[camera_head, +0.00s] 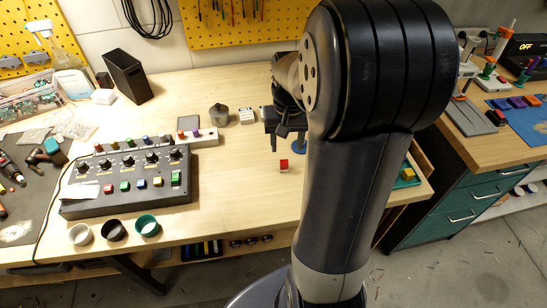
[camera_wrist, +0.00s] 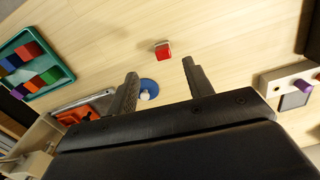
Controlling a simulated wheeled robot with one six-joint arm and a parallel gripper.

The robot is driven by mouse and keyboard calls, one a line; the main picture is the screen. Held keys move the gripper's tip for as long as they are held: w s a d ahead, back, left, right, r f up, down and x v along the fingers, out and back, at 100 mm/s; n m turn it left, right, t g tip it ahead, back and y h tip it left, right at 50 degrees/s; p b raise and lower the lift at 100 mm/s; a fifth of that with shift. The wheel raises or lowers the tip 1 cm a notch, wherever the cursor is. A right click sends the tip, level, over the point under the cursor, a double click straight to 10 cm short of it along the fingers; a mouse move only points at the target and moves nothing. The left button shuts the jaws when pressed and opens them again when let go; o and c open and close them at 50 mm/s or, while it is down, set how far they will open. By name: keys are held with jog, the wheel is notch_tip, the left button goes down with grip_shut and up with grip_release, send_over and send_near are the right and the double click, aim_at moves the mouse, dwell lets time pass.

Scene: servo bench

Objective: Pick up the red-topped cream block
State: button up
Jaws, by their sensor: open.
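The red-topped cream block (camera_head: 284,165) stands alone on the wooden bench, just left of my arm in the head view. In the wrist view the block (camera_wrist: 162,50) shows its red face and lies beyond my fingertips, apart from them. My gripper (camera_wrist: 160,68) is open and empty, with its two fingers spread and the block in line with the gap between them. In the head view my gripper (camera_head: 287,146) hangs above the bench, a little behind the block. My arm hides part of the bench to the right.
A blue disc (camera_wrist: 149,88) with a pale knob lies near the left finger in the wrist view. A teal tray of coloured blocks (camera_wrist: 58,87) is at left. A black control box (camera_head: 127,184) and several cups stand left of the block.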

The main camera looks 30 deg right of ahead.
aim_at(284, 161)
notch_tip(284, 161, down, 5)
jog(key=shift+r, duration=0.2)
jog(key=shift+w+f+p, duration=0.2)
jog(key=shift+f+p, duration=0.1)
jog(key=shift+f, duration=0.9)
jog(key=shift+w+f+p, duration=0.15)
jog(key=shift+f+p, duration=0.1)
jog(key=shift+f, duration=0.9)
jog(key=c, duration=1.1)
